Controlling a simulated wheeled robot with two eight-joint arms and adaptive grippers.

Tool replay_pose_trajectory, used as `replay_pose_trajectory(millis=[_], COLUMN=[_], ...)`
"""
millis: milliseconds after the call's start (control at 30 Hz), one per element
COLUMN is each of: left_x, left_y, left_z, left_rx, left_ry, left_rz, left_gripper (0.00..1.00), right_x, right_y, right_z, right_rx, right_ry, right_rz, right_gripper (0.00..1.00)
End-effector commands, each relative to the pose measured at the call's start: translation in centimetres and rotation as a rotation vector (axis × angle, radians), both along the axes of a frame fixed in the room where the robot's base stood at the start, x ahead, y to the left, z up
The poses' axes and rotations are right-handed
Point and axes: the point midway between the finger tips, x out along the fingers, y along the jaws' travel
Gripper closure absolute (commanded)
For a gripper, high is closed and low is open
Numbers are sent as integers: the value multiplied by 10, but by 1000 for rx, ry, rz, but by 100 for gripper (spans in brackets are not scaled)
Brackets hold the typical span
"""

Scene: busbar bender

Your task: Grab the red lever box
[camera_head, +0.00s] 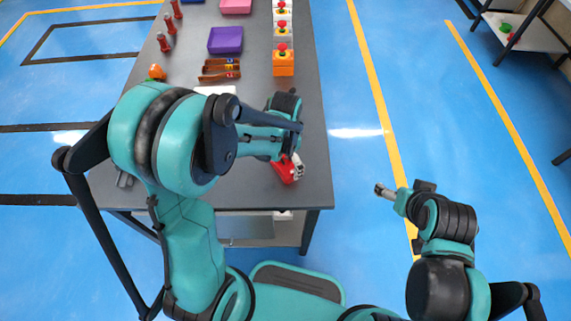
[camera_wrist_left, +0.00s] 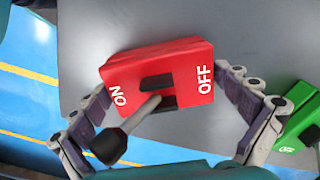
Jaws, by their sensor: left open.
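The red lever box (camera_wrist_left: 158,72) lies on the grey table in the left wrist view, marked ON at its left end and OFF at its right end, with a dark lever pointing down-left. In the head view the red lever box (camera_head: 284,169) shows at the table's near right part, partly covered by my left gripper (camera_head: 290,158). In the left wrist view my left gripper (camera_wrist_left: 162,82) is open, one finger beside each end of the box. Whether the fingers touch it I cannot tell. My right gripper (camera_head: 388,191) is over the floor, right of the table; its jaws are unclear.
A green box (camera_wrist_left: 298,115) with OFF lettering lies close beside the right finger. On the table (camera_head: 309,120) farther back are an orange button box (camera_head: 283,69), a purple bin (camera_head: 225,40), brown pieces (camera_head: 220,70) and red posts (camera_head: 169,23). The table's near edge is close by.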

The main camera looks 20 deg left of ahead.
Motion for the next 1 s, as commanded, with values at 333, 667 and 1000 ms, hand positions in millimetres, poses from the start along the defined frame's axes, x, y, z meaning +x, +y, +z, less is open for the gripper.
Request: replay_pose_trajectory(millis=[333, 667, 1000], left_x=[0, 0, -8], left_y=[0, 0, -30], left_z=[1, 10, 62], left_rx=[0, 0, 0], left_ry=[0, 0, 0], left_rz=[0, 0, -7], left_gripper=[50, 50, 51], right_x=[0, 0, 0], right_y=[0, 0, 0], right_z=[0, 5, 28], right_rx=[0, 0, 0], right_ry=[0, 0, 0], right_rz=[0, 0, 0], right_gripper=[20, 20, 20])
